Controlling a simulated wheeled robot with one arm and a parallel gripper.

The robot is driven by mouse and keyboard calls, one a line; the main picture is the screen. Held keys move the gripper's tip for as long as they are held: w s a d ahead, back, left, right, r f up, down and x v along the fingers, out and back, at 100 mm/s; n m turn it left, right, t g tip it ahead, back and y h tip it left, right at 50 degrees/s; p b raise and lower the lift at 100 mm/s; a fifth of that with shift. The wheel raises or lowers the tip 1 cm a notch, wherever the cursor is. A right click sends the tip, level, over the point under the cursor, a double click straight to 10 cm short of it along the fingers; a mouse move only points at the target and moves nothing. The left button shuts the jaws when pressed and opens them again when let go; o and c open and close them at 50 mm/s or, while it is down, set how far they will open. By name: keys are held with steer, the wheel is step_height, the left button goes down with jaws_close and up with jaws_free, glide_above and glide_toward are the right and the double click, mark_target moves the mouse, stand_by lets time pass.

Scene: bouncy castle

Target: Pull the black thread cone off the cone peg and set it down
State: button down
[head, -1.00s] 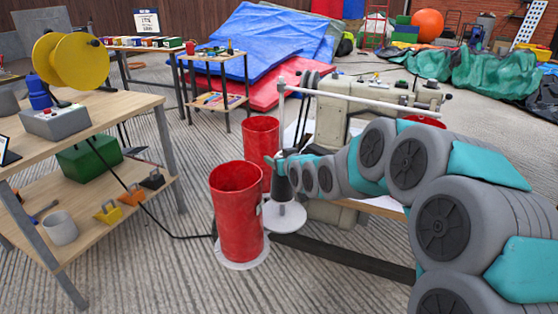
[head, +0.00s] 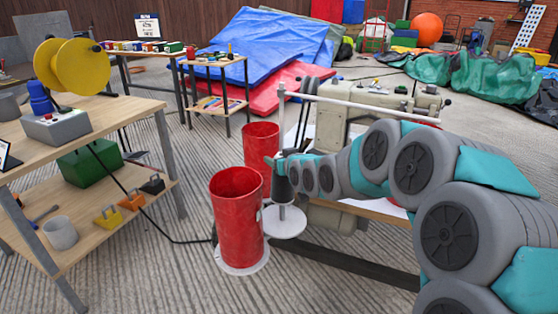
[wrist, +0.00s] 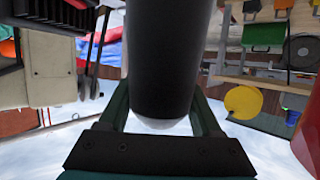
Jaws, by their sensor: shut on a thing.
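The black thread cone (wrist: 163,60) fills the middle of the wrist view, between the two dark green fingers of my gripper. My gripper (head: 279,165) is shut on it. In the head view the cone (head: 283,188) shows as a small dark shape below the fingers, partly hidden by them and my wrist. The cone is around the pale upright of the cone peg stand, above its white round base (head: 284,223). A short bit of pale post shows between cone and base.
Two red cylindrical bins (head: 237,215) stand close to the left of the stand. A beige sewing machine (head: 345,130) is behind my arm. A wooden bench (head: 95,112) with a yellow spool (head: 70,65) is at the left. Open floor lies between bench and bins.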

steer(key=shift+r+p, duration=0.45)
steer(key=shift+r, duration=1.3)
